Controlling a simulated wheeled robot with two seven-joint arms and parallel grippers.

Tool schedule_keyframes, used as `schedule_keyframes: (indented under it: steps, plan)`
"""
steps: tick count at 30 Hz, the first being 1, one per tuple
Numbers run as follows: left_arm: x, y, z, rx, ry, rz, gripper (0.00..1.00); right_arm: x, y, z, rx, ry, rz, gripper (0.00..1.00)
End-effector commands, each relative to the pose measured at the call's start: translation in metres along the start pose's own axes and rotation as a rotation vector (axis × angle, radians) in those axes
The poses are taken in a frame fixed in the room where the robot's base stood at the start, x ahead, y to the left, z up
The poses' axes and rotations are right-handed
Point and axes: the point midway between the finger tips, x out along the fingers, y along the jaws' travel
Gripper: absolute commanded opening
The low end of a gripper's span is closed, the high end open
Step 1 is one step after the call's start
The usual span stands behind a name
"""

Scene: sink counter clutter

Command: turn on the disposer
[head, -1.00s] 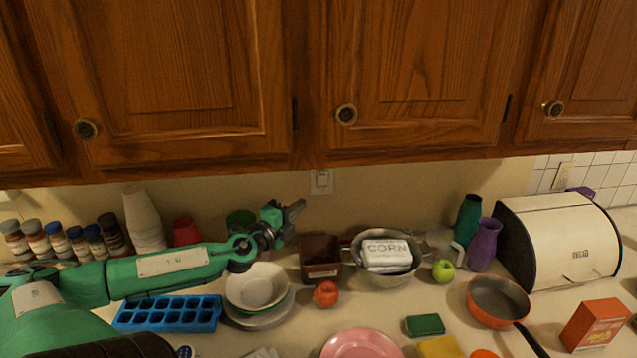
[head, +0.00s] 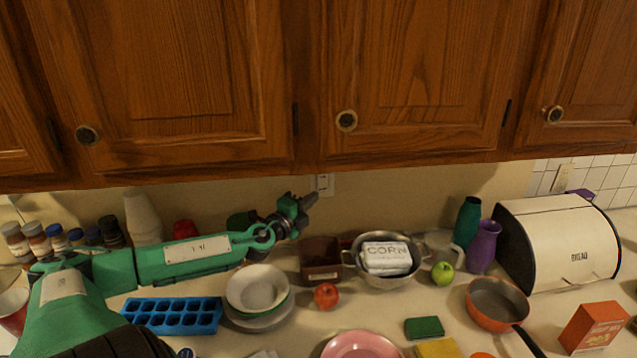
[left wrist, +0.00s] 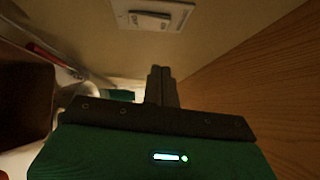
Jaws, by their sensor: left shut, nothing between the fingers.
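A light wall switch (head: 324,184) sits on the wall just below the upper cabinets, partly covered by my gripper in the head view. In the left wrist view the switch (left wrist: 152,16) shows as a pale plate with a toggle at the top. My left gripper (head: 312,197) is shut and empty, its fingertips in front of the plate's lower left in the head view. In the left wrist view the shut fingers (left wrist: 160,72) point toward the wall below the plate. I cannot tell whether they touch it. My right gripper is not in view.
The cabinet underside is close above my left gripper. Below it stand a dark brown container (head: 320,273), a colander (head: 387,281) with a corn bag (head: 386,255), and stacked bowls (head: 258,289). A red apple (head: 326,296) lies in front.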

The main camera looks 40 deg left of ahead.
Motion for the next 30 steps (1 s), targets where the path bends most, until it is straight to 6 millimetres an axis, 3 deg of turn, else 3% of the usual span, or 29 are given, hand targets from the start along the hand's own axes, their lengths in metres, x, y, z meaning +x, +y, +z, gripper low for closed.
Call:
schedule_keyframes:
  steps: [17, 21, 30]
  plan:
    - [0.048, -0.003, 0.000, -0.002, -0.001, -0.002, 0.00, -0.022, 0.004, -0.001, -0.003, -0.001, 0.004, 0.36]
    - [0.061, -0.003, 0.015, 0.000, -0.003, -0.001, 0.00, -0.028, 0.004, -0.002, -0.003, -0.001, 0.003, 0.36]
    - [0.074, -0.001, 0.028, 0.000, 0.000, -0.001, 0.00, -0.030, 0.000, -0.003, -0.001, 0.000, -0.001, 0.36]
